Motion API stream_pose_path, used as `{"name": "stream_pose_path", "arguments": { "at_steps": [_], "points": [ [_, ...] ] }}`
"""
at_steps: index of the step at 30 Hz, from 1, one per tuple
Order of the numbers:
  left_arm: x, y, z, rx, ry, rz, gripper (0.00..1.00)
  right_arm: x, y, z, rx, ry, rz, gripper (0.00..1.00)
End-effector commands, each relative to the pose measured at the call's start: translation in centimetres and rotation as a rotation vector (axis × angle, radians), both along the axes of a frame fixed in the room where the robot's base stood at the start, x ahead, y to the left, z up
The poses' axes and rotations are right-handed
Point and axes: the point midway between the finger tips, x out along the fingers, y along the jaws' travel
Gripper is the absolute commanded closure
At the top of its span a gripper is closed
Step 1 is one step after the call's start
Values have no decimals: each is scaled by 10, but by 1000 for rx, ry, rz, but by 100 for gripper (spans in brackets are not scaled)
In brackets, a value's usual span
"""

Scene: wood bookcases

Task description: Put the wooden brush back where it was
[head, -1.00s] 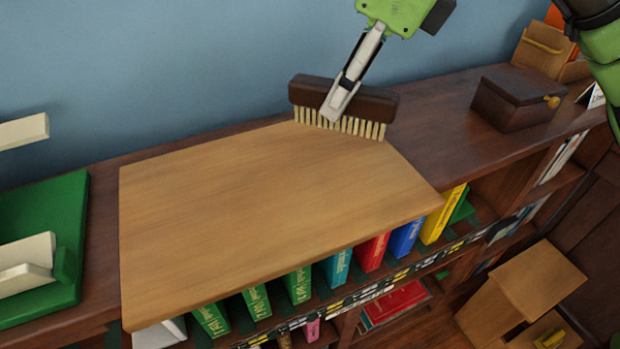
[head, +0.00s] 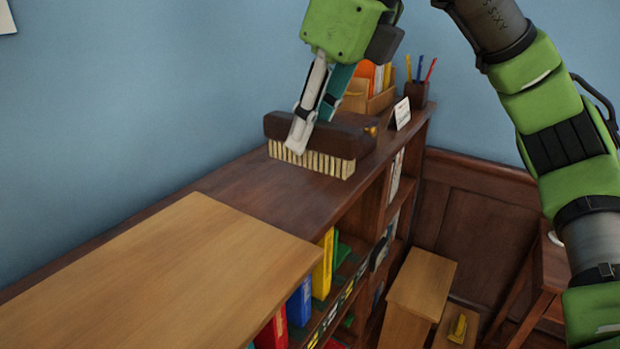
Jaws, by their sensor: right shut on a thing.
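The wooden brush (head: 278,127) has a dark brown block and pale bristles pointing down. My right gripper (head: 309,129) is shut on its block, one pale finger in front and a teal one behind. The brush is over the dark top of the bookcase (head: 250,188), past the far end of the light wooden board (head: 180,270). I cannot tell whether the bristles touch the top. My left gripper is out of view.
Behind the brush, a dark box is mostly hidden, with its yellow knob showing. Farther back are a wooden organizer (head: 381,103), a pencil cup (head: 416,94) and a white card (head: 402,113). Books (head: 322,265) fill the shelf below. A wooden stool (head: 422,280) stands at right.

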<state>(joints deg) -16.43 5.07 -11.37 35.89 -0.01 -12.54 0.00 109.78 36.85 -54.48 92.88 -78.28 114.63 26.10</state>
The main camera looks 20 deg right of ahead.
Motion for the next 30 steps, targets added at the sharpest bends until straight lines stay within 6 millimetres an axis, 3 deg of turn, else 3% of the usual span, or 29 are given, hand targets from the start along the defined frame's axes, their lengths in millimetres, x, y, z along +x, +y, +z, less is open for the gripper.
{"name": "stream_pose_path", "arguments": {
  "at_steps": [6, 12, 24, 30],
  "points": [
    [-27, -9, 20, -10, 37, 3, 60, 55, -10, -21, 1, 7, -3, 97],
    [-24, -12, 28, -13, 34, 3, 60, 88, -17, -58, -2, 5, 1, 97],
    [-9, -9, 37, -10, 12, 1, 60, 112, -21, -90, -1, 4, 2, 97],
    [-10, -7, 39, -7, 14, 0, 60, 111, -21, -117, 0, 1, 2, 97]
  ]
}}
